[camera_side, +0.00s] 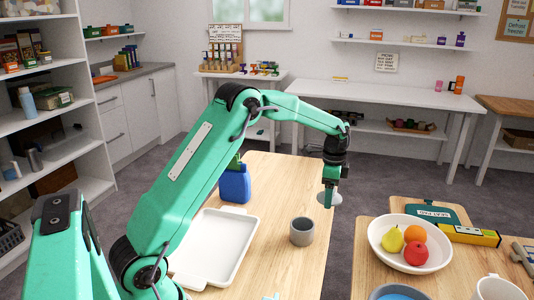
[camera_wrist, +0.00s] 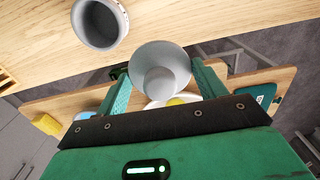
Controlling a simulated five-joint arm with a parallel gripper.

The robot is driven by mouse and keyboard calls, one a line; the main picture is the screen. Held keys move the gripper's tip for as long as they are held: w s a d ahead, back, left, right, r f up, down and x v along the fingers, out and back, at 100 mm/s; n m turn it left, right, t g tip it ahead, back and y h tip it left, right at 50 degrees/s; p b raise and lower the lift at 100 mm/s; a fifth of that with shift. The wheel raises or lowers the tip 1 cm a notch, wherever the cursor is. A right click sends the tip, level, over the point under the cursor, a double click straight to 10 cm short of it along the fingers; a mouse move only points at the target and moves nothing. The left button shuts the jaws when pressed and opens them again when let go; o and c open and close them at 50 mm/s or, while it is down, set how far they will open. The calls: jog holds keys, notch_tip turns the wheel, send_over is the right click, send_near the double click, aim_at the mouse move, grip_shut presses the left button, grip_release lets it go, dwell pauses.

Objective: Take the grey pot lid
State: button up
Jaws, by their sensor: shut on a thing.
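My gripper (camera_side: 329,188) points down, above the gap by the right edge of the wooden table. It is shut on the grey pot lid (camera_side: 323,199), a round disc held tilted in the air. In the wrist view the lid (camera_wrist: 172,58) sits between the two green fingers of my gripper (camera_wrist: 160,75), with a rounded knob facing the camera. A grey cup-like pot (camera_side: 302,232) stands upright and open on the table, left of and below the lid; it also shows in the wrist view (camera_wrist: 98,28).
A white tray (camera_side: 243,262) and a blue bottle (camera_side: 235,185) are on the same table (camera_side: 270,172). On the right-hand table, a white bowl (camera_side: 377,237) holds fruit, near a green board (camera_side: 420,212) and a yellow box (camera_side: 470,235). A gap separates the two tables.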

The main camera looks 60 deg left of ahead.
jog(key=shift+s+d+r, duration=0.15)
jog(key=shift+d+r, duration=0.3)
jog(key=shift+d, duration=0.3)
